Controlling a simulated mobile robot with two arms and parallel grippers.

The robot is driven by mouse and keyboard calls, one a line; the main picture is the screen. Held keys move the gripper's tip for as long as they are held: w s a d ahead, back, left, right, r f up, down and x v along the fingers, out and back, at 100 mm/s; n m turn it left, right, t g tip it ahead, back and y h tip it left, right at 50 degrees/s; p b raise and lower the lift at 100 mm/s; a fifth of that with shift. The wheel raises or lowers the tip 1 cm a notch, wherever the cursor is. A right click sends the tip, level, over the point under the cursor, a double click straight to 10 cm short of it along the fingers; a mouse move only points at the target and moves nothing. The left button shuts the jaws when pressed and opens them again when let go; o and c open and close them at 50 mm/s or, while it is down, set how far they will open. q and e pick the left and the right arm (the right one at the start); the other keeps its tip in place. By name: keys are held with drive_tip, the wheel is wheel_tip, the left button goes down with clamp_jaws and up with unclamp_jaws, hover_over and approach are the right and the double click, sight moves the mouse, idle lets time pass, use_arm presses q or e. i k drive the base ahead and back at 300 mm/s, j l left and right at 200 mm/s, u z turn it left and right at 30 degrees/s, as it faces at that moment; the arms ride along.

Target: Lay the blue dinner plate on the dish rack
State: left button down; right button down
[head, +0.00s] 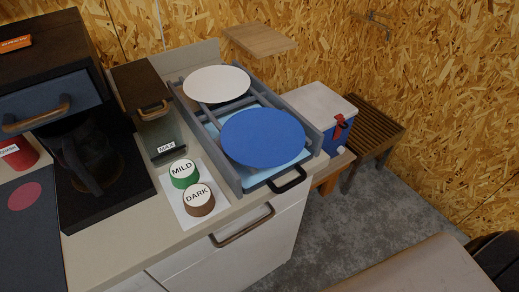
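The blue dinner plate (262,137) lies roughly flat over the front part of the grey dish rack (229,173), above a light blue tray (256,181). I cannot tell exactly which parts of the rack the plate touches. A white plate (217,83) lies in the back part of the same rack, apart from the blue one. Neither of my grippers shows in the head view, and nothing is seen holding the blue plate.
Left of the rack stand two coffee lids or pods, green (183,174) and brown (199,199), on a white card. A dark coffee machine (45,61) and a canister (149,109) stand further left. A white-and-blue cooler (321,105) and a slatted stool (371,125) are at right.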

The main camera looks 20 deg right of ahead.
sight(261, 137)
drive_tip(key=i+l+u, duration=0.1)
drive_tip(key=l+u, duration=0.7)
drive_tip(key=l, duration=0.2)
drive_tip(key=l+u, duration=0.4)
drive_tip(key=k+l+u, duration=0.15)
drive_tip(key=l+u, duration=0.25)
drive_tip(key=l, duration=0.15)
